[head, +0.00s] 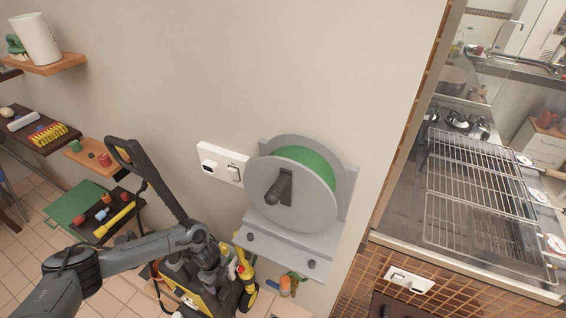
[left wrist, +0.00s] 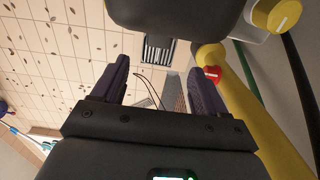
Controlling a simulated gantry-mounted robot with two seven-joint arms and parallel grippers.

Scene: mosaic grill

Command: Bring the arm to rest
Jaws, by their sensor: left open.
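My left arm comes in from the left in the head view and bends down at the wrist. My left gripper (head: 212,280) is low in front of a yellow and black wheeled machine (head: 248,298), and its fingertips are hard to make out there. In the left wrist view the two dark fingers of my left gripper (left wrist: 158,78) stand apart with nothing between them. A yellow tube (left wrist: 245,105) with a red part (left wrist: 212,73) passes close on the right of the fingers. My right gripper is not in view.
Shelves with small items (head: 45,135) are at the left. A wire grill rack (head: 480,185) lies on the counter at the right. Tiled floor (left wrist: 60,55) shows beyond the fingers.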

